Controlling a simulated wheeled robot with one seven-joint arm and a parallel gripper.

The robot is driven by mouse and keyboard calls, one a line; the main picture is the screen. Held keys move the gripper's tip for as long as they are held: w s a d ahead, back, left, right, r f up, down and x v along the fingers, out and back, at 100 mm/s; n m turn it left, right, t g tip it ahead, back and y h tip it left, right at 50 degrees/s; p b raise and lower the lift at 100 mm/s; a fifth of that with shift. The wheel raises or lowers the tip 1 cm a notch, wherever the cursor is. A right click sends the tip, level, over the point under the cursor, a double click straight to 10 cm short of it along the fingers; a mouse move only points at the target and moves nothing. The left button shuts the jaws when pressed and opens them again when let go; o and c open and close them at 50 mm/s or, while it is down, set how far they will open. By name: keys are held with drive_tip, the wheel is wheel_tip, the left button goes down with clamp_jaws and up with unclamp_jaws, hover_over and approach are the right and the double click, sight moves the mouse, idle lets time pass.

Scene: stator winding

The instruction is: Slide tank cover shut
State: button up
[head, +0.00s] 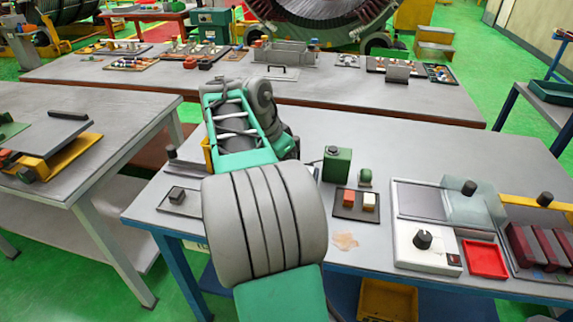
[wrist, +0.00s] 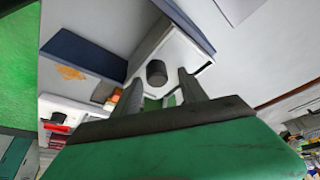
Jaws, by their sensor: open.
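A shallow white-rimmed tank (head: 395,208) stands on the right of the near table. A translucent pale-green cover (head: 480,206) with a black knob (head: 469,187) lies over its right end; the grey left part is uncovered. My arm reaches over the left of the table, well apart from the tank, and hides my gripper in the head view. In the wrist view my gripper (wrist: 159,84) is open, with two dark fingers spread. A dark round knob (wrist: 157,71) shows between the fingers on a pale surface. I cannot tell whether it is the cover's knob. Nothing is seen held.
A white box with a black knob (head: 422,240) and a red tray (head: 485,259) stand in front of the tank. A yellow bar (head: 540,202) is at right.

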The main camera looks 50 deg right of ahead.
drive_tip(key=p+v, duration=0.2)
drive_tip(key=v, duration=0.5)
drive_tip(key=shift+r, duration=0.35)
drive_tip(key=shift+a, duration=0.15)
